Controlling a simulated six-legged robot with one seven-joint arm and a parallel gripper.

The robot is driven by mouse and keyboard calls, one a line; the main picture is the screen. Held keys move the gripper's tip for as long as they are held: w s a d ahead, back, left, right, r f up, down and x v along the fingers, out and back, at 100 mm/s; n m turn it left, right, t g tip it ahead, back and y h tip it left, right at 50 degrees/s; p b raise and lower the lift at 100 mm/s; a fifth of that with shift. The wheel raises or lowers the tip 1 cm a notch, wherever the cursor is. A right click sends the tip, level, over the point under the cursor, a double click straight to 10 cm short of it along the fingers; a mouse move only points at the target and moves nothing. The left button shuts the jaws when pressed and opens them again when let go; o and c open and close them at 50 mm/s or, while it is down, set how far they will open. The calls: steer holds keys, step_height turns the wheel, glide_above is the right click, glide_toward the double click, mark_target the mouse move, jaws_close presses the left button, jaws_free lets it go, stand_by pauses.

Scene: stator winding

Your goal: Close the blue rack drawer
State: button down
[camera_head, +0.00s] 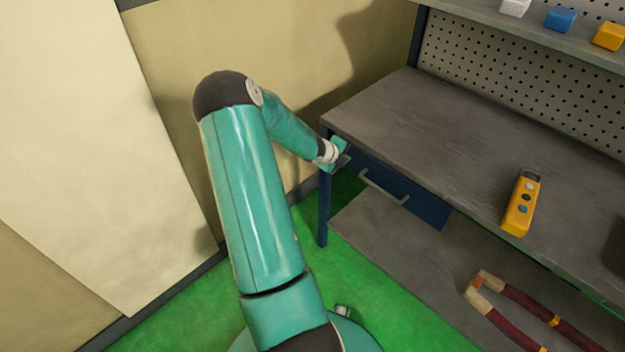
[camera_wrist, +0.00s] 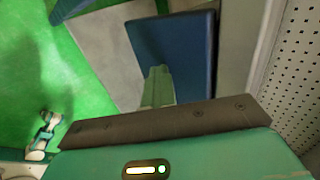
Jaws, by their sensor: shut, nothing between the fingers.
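The blue drawer (camera_head: 425,207) sits under the left part of the grey workbench top, with a pale bar handle (camera_head: 384,187) on its front. From this angle I cannot tell how far it stands out. My gripper (camera_head: 345,158) is at the left end of the drawer, close to the bench's left front corner. In the wrist view my gripper's fingers (camera_wrist: 158,76) are together and empty, in front of a blue panel (camera_wrist: 172,42) that looks like the drawer. Whether they touch it is unclear. No handle shows in the wrist view.
The workbench (camera_head: 430,130) has a blue leg (camera_head: 323,205) near my gripper. A yellow device (camera_head: 521,203) lies on its top. A lower shelf (camera_head: 385,248) holds a red-handled tool (camera_head: 520,305). A wall (camera_head: 260,60) is behind my arm. Green floor (camera_head: 350,260) is clear.

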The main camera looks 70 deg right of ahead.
steer(key=w+a+f+v, duration=0.1)
steer(key=f+v, duration=0.1)
steer(key=v, duration=1.1)
steer(key=shift+a, duration=0.35)
steer(key=w+a+r+m+t+y, duration=0.1)
steer(key=w+a+r+m+t, duration=0.1)
steer(key=w+a+r+m, duration=0.4)
steer(key=w+a+r+m+t, duration=0.1)
steer(key=w+a+r+m, duration=0.35)
steer(key=a, duration=0.45)
steer(key=w+a+r+m+t+y, duration=0.1)
steer(key=w+a+r+m+t, duration=0.1)
steer(key=w+a+r+m, duration=0.4)
steer(key=s+a+r+m+t+y, duration=0.1)
steer(key=a+m, duration=0.4)
steer(key=a, duration=0.6)
steer(key=s+a+r+m+t+y, duration=0.1)
steer(key=s+a+r+m+y, duration=0.2)
steer(key=a, duration=0.8)
steer(key=s+a+r+m+t+y, duration=0.2)
steer(key=a+r+m, duration=0.3)
steer(key=a, duration=0.6)
steer(key=shift+s+a+m+y, duration=0.2)
steer(key=shift+s+m+y, duration=0.15)
steer(key=shift+m, duration=0.6)
